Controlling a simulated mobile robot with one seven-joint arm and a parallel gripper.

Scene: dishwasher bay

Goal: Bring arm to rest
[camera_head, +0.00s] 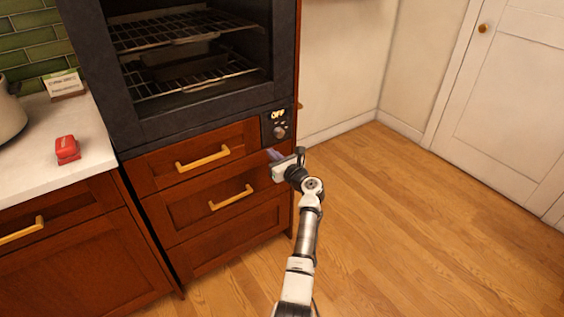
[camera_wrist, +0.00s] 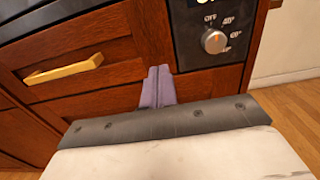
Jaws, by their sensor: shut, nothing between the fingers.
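My arm reaches up from the bottom of the head view over the wood floor. My gripper (camera_head: 273,154) is at the right end of the upper wooden drawer, just below the oven's control panel. In the wrist view, the purple-grey fingers of my gripper (camera_wrist: 158,74) are together with nothing between them. They are in front of the drawer face; I cannot tell whether they touch it.
The oven (camera_head: 190,128) has racks visible inside; its knob (camera_wrist: 214,41) is close to my gripper. Drawers with gold handles (camera_head: 203,158) are below. A red object (camera_head: 67,149) lies on the white counter (camera_head: 95,130). The floor (camera_head: 420,220) to the right is clear, up to a white door (camera_head: 510,100).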

